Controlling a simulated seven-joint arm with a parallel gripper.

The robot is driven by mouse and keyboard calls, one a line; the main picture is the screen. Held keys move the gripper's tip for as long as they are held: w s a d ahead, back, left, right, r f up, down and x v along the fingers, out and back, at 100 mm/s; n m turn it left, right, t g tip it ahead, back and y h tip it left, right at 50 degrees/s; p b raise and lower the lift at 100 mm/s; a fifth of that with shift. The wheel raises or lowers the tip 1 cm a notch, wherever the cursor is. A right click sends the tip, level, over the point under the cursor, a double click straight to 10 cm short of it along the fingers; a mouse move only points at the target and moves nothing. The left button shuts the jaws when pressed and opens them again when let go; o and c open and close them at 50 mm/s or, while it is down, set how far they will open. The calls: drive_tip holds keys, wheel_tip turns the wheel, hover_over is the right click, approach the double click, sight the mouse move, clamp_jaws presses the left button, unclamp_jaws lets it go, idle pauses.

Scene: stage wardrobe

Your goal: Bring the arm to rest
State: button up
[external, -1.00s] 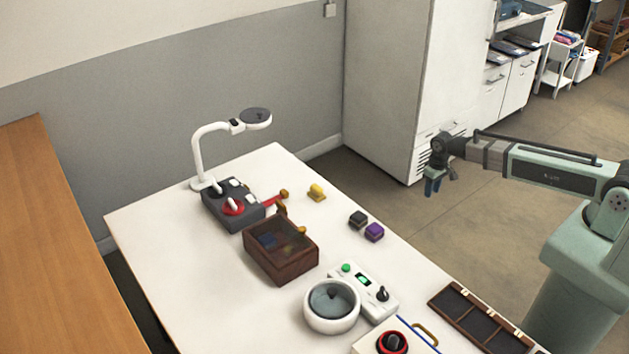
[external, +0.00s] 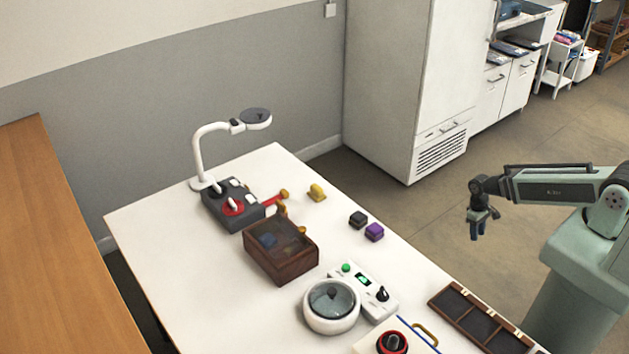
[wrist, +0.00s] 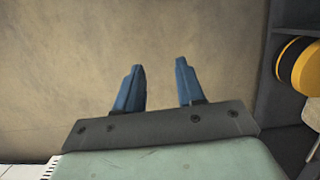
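My gripper (external: 477,234) hangs off the right side of the white table, over the bare floor, with its fingers pointing down. In the wrist view my gripper (wrist: 161,80) shows two blue fingers standing apart, with only floor between them. It holds nothing and touches nothing. My arm reaches in from the right in the external view.
The white table (external: 180,260) bears a lamp (external: 200,150), a dark control box (external: 232,207), a brown box (external: 281,262), a round white pot (external: 331,318), small cubes (external: 374,232) and a divided tray (external: 478,322). A tall white cabinet (external: 390,90) stands behind. Floor around my gripper is clear.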

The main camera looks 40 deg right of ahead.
drive_tip(key=s+f+g, duration=0.2)
drive_tip(key=s+f, duration=0.3)
drive_tip(key=s, duration=0.4)
drive_tip(key=s+f+g, duration=0.2)
drive_tip(key=s+f, duration=0.3)
drive_tip(key=s, duration=0.5)
drive_tip(key=shift+s, duration=0.3)
drive_tip(key=shift+f, duration=0.1)
